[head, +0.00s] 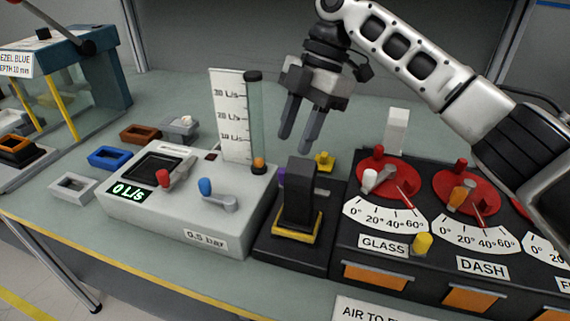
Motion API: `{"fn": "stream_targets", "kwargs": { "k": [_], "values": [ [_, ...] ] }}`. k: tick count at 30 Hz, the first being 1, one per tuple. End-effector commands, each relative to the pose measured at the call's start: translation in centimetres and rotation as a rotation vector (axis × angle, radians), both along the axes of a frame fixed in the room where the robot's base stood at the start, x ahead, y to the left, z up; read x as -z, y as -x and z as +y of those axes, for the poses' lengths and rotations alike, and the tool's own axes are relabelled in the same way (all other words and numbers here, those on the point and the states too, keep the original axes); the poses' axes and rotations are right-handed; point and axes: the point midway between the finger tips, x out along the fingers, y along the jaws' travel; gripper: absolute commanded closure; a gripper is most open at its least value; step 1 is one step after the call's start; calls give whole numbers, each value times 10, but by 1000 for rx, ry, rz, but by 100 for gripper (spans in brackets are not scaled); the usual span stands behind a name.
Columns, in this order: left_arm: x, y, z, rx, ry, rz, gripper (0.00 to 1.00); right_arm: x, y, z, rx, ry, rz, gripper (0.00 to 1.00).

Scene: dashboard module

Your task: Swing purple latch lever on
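A small purple part (281,178), likely the purple latch lever, shows at the left side of a black upright block (299,195) on a black base. Most of it is hidden behind the block, so its position cannot be told. My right gripper (296,142) hangs above and behind the block, fingers pointing down. Its two fingers are apart with nothing between them, and it appears clear of the purple part. My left gripper is not in view.
Left of the block stands a grey flow unit (135,208) with red and blue levers and a tall scale (231,115). Right is a black panel with red dials (466,190). A yellow knob (325,161) is behind the block. Small coloured frames lie left.

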Motion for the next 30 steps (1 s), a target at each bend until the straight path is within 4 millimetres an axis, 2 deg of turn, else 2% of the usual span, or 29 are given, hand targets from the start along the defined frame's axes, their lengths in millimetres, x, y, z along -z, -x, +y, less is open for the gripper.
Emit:
{"fn": "stream_targets", "kwargs": {
  "k": [3, 9, 15, 22, 23, 24, 27, 30],
  "values": [
    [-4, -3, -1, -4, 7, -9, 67, 24, 6, 8, -2, 1, 4, 61],
    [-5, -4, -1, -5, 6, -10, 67, 50, 13, 17, -1, 0, 2, 61],
    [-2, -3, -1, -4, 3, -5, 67, 59, 15, 20, 1, 0, 0, 61],
    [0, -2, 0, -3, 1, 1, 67, 60, 15, 20, 1, 0, 0, 61],
    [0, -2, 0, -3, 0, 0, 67, 60, 15, 20, 1, 0, 0, 64],
    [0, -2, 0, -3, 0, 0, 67, 60, 15, 20, 0, 0, 0, 75],
    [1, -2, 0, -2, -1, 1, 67, 60, 15, 20, 0, 0, 0, 100],
    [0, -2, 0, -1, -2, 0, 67, 59, 15, 20, 0, 0, 0, 100]
  ]
}}
